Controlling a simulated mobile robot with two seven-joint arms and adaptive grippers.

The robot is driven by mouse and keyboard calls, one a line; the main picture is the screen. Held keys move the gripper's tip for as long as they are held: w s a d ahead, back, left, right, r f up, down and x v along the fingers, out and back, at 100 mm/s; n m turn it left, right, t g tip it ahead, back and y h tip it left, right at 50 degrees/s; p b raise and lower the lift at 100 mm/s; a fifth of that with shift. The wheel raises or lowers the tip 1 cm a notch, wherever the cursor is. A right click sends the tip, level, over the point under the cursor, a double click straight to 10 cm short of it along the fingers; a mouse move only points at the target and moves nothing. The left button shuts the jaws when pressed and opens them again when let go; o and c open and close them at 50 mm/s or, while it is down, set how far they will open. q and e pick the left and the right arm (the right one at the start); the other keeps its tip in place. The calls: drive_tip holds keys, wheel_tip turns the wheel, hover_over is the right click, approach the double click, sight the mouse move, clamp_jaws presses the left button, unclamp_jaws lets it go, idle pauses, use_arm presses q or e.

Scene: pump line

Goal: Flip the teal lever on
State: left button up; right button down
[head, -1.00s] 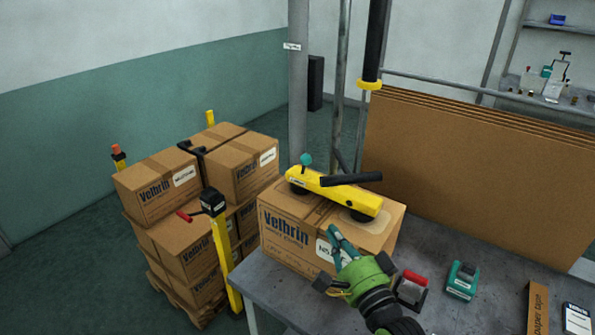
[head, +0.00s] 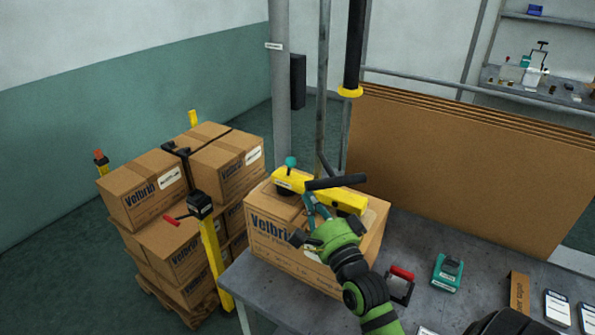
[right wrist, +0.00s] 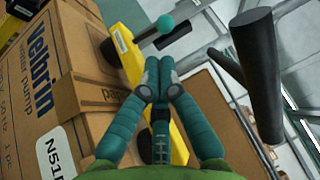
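The teal lever shows as a round teal knob (head: 291,161) on a short stem, at the left end of a yellow lifter bar (head: 347,201). The bar lies on a Velbrin carton (head: 268,250) on the table. In the right wrist view, the knob (right wrist: 166,24) is beyond my fingertips, slightly right, on a grey stem leaning out from the bar. My right gripper (head: 309,196) is in front of the bar, below and right of the knob and apart from it. Its teal fingertips (right wrist: 153,66) meet, with nothing visible between them. My left gripper is not in view.
A black handle (head: 336,182) sticks out over the bar, close to my right fingers. Strapped cartons (head: 158,232) on a pallet stand left, with a yellow post (head: 213,262) before them. A red-handled tool (head: 401,280) and teal device (head: 447,272) lie on the table (head: 425,237).

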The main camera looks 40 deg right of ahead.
sight(293, 166)
drive_tip(key=p+x, duration=0.2)
drive_tip(key=x, duration=0.4)
drive_tip(key=shift+w+d+r, duration=0.1)
drive_tip(key=shift+r, duration=0.1)
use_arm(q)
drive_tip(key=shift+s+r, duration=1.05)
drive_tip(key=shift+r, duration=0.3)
use_arm(e)
drive_tip(key=shift+w+d, duration=0.1)
drive_tip(key=shift+w, duration=0.5)
drive_tip(key=shift+w+d+r+p, duration=0.15)
drive_tip(key=shift+w+r+p, duration=0.15)
drive_tip(key=shift+r+p, duration=0.35)
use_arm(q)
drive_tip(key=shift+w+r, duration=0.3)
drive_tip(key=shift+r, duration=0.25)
use_arm(e)
drive_tip(key=shift+f, duration=0.2)
